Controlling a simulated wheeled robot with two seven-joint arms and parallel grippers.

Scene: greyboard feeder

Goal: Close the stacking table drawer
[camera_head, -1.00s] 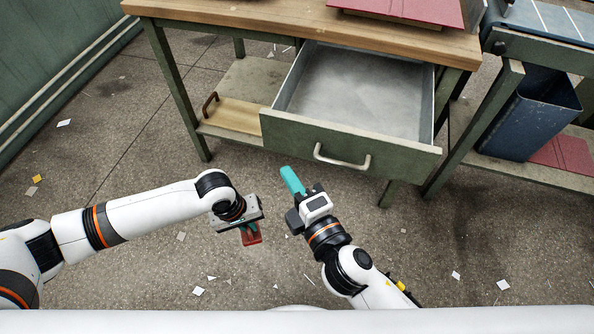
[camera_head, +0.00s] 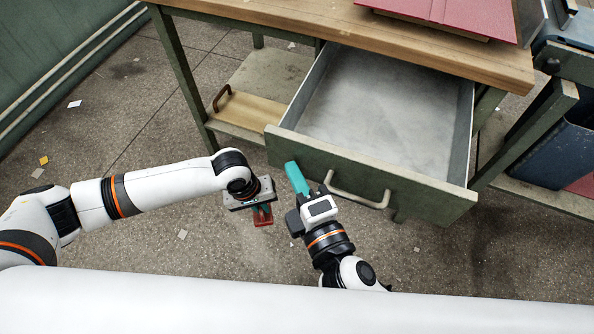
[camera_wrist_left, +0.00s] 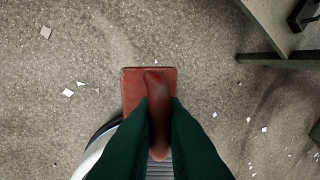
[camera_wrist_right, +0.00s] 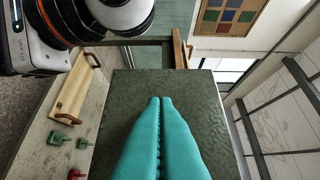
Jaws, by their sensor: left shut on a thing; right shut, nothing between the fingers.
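The stacking table drawer (camera_head: 438,196) is pulled out, its green front facing me with a pale bar handle (camera_head: 357,194); its grey inside looks empty. My right gripper (camera_head: 296,178) is shut and empty, its teal fingers pointing at the drawer front left of the handle. In the right wrist view the shut fingertips (camera_wrist_right: 162,100) lie over the green drawer front (camera_wrist_right: 135,95); whether they touch it I cannot tell. My left gripper (camera_head: 262,211) hangs lower left of the drawer, shut on a red tool with a flat plate (camera_wrist_left: 149,88), held above the floor.
The wooden tabletop (camera_head: 330,30) carries a red board stack (camera_head: 445,12). A lower shelf (camera_head: 240,112) with a wooden, handled piece is left of the drawer. A blue bin (camera_head: 545,150) stands at right. Paper scraps lie on the floor.

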